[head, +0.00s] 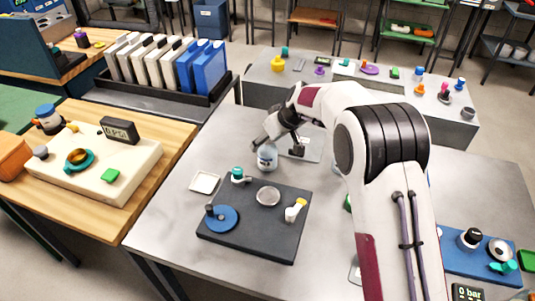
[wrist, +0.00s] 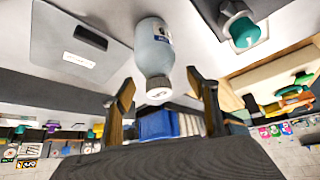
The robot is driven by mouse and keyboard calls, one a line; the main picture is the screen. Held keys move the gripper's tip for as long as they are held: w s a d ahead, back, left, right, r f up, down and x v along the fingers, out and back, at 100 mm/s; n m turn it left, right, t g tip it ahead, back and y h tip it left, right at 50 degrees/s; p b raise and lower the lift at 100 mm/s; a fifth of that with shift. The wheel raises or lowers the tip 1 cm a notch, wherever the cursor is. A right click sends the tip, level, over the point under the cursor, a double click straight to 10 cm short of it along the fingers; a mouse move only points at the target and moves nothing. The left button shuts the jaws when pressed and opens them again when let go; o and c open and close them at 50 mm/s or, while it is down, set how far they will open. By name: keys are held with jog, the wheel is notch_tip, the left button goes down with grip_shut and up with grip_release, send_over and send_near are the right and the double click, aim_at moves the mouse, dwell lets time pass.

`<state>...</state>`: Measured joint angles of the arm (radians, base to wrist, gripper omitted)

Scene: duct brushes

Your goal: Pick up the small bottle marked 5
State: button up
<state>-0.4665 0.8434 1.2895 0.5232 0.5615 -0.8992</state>
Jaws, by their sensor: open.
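A small bottle (head: 267,157) with a pale grey-blue body and a dark-printed label stands on the grey metal table, behind the dark mat. The wrist view shows the bottle (wrist: 154,45) upside down in the picture, with a dark neck and a white cap top. A dark mark shows on the cap, too small to read surely. My gripper (head: 278,139) is above and beside the bottle in the head view. In the wrist view my gripper (wrist: 159,76) is open, with one finger on each side of the cap in the picture. I see no contact.
The dark mat (head: 250,240) in front holds a blue disc (head: 221,218), a teal-topped fitting (head: 237,174) and other parts. A small white tray (head: 205,182) lies left of the bottle. A grey plate (wrist: 80,48) lies beside the bottle in the wrist view.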

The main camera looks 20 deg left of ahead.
aim_at(263, 145)
jog(key=shift+a+f, duration=0.1)
dwell(0.3)
jog(key=shift+x, duration=2.45)
jog(key=shift+w, duration=0.1)
jog(key=c, duration=1.4)
